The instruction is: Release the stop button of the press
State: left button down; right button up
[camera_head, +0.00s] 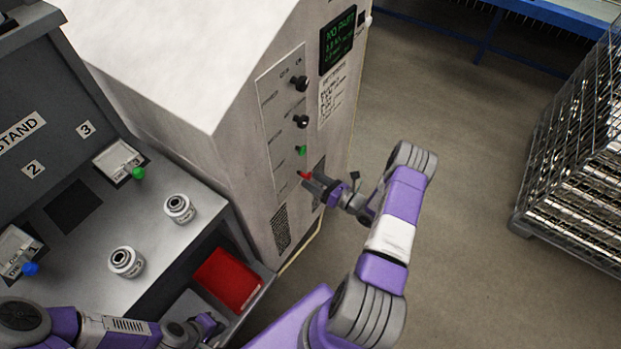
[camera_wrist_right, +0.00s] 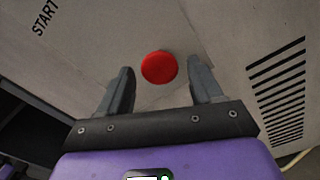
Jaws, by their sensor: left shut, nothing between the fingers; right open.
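The red stop button (camera_head: 305,175) sits low on the control panel of the white press (camera_head: 275,110), below a green button (camera_head: 301,151). In the right wrist view the stop button (camera_wrist_right: 159,67) is a round red cap just ahead of and between the fingertips. My right gripper (camera_wrist_right: 163,80) is open and points at the panel; no finger visibly touches the button. In the head view the right gripper (camera_head: 312,181) is right beside the button. My left gripper (camera_head: 212,325) is shut and empty at the bottom, near the stand's front edge.
Two metal cylindrical parts (camera_head: 180,208) (camera_head: 127,262) stand on the grey stand at left. A red bin (camera_head: 228,280) lies beside the press. A black screen (camera_head: 338,38) with green text tops the panel. A wire rack (camera_head: 580,150) stands at right; the floor between is clear.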

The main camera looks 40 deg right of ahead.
jog(key=v, duration=0.5)
jog(key=shift+s+d+p, duration=0.1)
jog(key=shift+s+p, duration=0.25)
jog(key=shift+p, duration=0.05)
jog(key=s+a+f+n+g+y+p, duration=0.15)
jog(key=a+n+g+y, duration=0.35)
jog(key=a, duration=0.6)
jog(key=s+a+f+n+g+y+b, duration=0.1)
jog(key=s+a+n+g+y, duration=0.2)
jog(key=a+n+g, duration=0.5)
jog(key=s+a+f+n+g+h+p, duration=0.25)
jog(key=s+a+n+g+h, duration=0.6)
jog(key=n, duration=0.75)
jog(key=a+n+t, duration=0.1)
jog(key=n, duration=0.1)
jog(key=w+a+r+n+t, duration=0.1)
jog(key=n+t, duration=0.1)
jog(key=a+r+n+t, duration=0.1)
jog(key=a+n, duration=0.1)
jog(key=shift+w+t, duration=0.25)
jog(key=shift+w, duration=0.1)
